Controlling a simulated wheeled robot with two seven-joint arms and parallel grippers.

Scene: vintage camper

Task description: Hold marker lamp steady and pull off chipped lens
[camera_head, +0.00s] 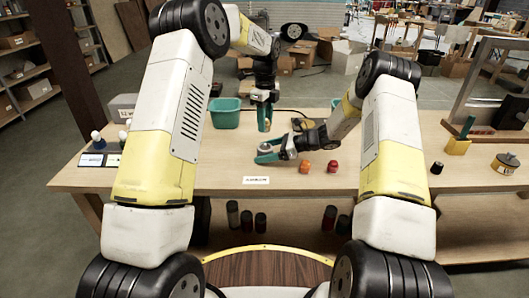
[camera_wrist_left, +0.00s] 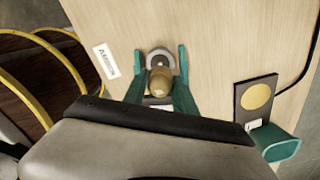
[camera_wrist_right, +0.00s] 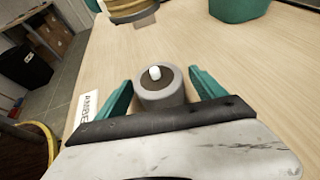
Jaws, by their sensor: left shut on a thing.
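The marker lamp's grey round base (camera_wrist_right: 160,95) stands on the table with a bare white bulb on its dark top. My right gripper (camera_head: 267,151) has its teal fingers on both sides of this base; whether they press on it I cannot tell. My left gripper (camera_head: 265,119) points down above the lamp. In the left wrist view its fingers are shut on the amber lens (camera_wrist_left: 160,82), apart from the base, which shows beyond it. An amber round piece at the top edge of the right wrist view (camera_wrist_right: 130,10) looks like this lens. Its chip cannot be made out.
A teal bin (camera_head: 225,112) stands behind and left. A dark plate with a yellow disc (camera_wrist_left: 256,96) lies beside it. A white label (camera_head: 257,180) is near the front edge. An orange piece (camera_head: 305,167) and a red piece (camera_head: 333,166) stand right of the lamp.

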